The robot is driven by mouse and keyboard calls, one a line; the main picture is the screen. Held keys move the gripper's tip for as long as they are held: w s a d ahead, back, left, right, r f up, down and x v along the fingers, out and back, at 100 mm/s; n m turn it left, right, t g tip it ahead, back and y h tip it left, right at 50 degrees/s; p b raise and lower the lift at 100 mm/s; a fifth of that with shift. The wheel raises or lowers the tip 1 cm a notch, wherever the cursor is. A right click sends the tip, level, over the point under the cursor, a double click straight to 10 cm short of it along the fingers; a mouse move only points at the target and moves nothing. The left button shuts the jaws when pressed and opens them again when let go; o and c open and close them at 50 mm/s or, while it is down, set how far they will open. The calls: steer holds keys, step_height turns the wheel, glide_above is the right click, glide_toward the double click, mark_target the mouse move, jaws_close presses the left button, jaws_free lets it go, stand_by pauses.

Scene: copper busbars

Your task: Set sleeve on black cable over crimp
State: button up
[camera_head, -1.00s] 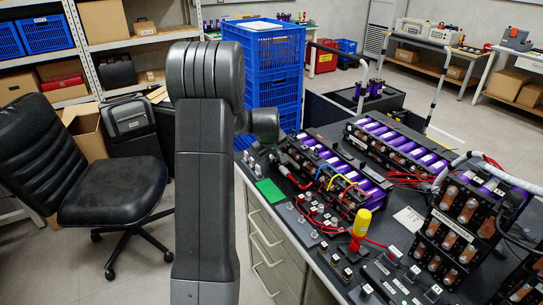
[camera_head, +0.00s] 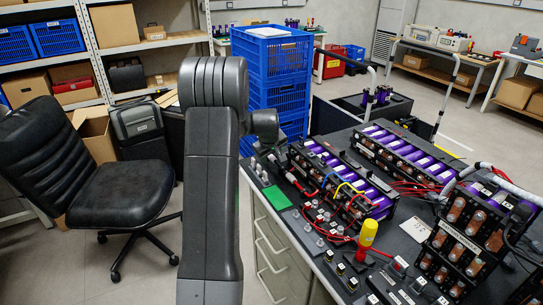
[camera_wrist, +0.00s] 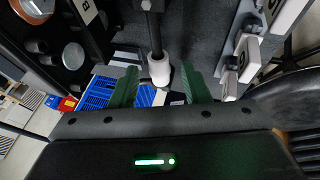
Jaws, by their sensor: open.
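In the wrist view a black cable (camera_wrist: 154,32) runs down from the top edge to a short white sleeve (camera_wrist: 160,70) around it. My gripper (camera_wrist: 160,92) is open, with one green finger on each side of the sleeve and a visible gap to both. The sleeve looks empty of any grip. A small dark curved part shows just below the sleeve; I cannot tell whether it is the crimp.
The bench carries purple battery packs (camera_head: 404,157), a yellow-handled tool (camera_head: 367,236), a green pad (camera_head: 277,198) and a copper terminal rack (camera_head: 459,238). White labelled blocks (camera_wrist: 247,58) stand close right of the gripper. Blue crates (camera_head: 272,85) and a black chair (camera_head: 125,187) are beyond.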

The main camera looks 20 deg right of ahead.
steer(key=p+v, duration=0.1)
steer(key=v, duration=1.3)
steer(key=shift+w, duration=0.1)
steer(key=b+x, duration=0.1)
steer(key=x, duration=1.2)
steer(key=shift+d+f, duration=0.15)
steer(key=shift+f, duration=0.35)
steer(key=shift+s, duration=0.55)
